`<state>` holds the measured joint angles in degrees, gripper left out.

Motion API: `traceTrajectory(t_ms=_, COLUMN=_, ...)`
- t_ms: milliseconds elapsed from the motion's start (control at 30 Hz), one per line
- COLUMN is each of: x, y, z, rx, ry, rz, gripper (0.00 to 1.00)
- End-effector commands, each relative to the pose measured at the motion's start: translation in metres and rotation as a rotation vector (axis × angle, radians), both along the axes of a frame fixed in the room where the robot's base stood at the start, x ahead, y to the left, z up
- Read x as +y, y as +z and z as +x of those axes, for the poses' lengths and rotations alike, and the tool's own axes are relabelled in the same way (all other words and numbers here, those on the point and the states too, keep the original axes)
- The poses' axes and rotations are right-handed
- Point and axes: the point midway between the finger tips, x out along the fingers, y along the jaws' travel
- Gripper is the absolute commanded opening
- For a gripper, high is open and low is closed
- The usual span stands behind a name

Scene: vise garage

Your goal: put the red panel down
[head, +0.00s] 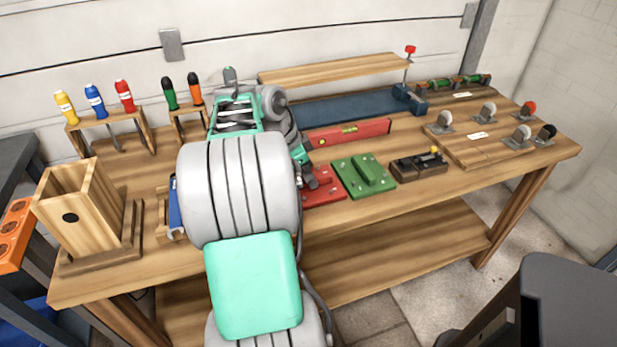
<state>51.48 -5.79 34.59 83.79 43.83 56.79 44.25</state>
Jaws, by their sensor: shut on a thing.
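The red panel (326,192) is at the front middle of the workbench, just left of the green panel (350,178). My arm hides its left part. My gripper (314,180) is over the red panel, shut on it, with the fingers partly hidden by my arm. The panel looks low over the bench top; I cannot tell whether it touches the wood.
A red spirit level (350,133) lies behind the panels, near a blue vise (350,106). A dark block plane (419,166) stands right of the green panel. Casters sit on a board (470,150) at right. A wooden box (78,208) stands at left.

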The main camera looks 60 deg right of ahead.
Motion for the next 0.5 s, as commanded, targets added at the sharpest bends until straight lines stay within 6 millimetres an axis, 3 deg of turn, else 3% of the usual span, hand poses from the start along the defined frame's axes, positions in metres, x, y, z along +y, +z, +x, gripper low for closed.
traceTrajectory(t_ms=167, x=-0.0001, y=-0.0042, z=-0.0001, rx=0.000, ry=0.000, rz=0.000, gripper=0.00)
traceTrajectory(t_ms=200, x=0.0002, y=-0.0033, z=-0.0001, rx=0.001, ry=0.000, rz=0.001, gripper=0.22)
traceTrajectory(t_ms=433, x=0.0002, y=-0.0028, z=-0.0002, rx=0.001, ry=0.000, rz=0.001, gripper=0.41)
traceTrajectory(t_ms=500, x=0.0002, y=-0.0028, z=-0.0002, rx=0.001, ry=0.000, rz=0.001, gripper=0.41)
